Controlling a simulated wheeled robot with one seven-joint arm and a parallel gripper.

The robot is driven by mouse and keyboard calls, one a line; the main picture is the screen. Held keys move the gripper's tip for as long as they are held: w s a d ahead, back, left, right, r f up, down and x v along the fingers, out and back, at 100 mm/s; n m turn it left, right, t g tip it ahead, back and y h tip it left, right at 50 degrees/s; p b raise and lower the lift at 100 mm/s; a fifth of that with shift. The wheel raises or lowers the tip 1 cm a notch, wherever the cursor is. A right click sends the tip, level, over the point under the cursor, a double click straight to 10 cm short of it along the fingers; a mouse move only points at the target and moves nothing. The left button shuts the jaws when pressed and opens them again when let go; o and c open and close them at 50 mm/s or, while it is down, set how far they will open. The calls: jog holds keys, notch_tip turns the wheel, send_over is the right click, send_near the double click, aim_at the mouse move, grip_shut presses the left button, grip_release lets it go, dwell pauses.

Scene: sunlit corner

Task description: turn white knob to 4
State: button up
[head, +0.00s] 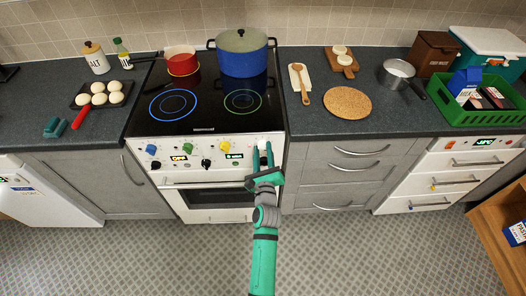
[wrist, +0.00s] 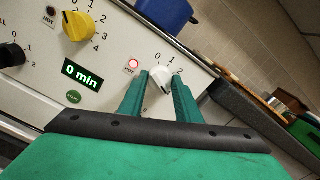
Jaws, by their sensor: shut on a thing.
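The white knob (wrist: 161,79) is at the right end of the stove's front panel (head: 215,150), with 0, 1 and 2 visible around it in the wrist view. The rest of its scale is hidden by my gripper. My gripper (wrist: 160,90) has one finger on each side of the knob and is shut on it. The knob's upper end seems to face near the 0, but its exact setting is hard to tell. In the head view my gripper (head: 264,154) reaches the panel from the front, over the knob (head: 262,145).
A yellow knob (wrist: 76,25), a black knob (wrist: 11,55) and a "0 min" display (wrist: 82,74) are left of the white knob. A blue pot (head: 243,55) and a red pot (head: 181,62) stand on the hob. The oven handle (head: 207,185) runs below the panel.

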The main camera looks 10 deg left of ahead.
jog(key=shift+m, duration=0.6)
jog(key=o, duration=1.1)
jog(key=shift+c, duration=0.2)
jog(key=shift+s, duration=0.15)
jog(key=v, duration=1)
jog(key=shift+s, duration=0.3)
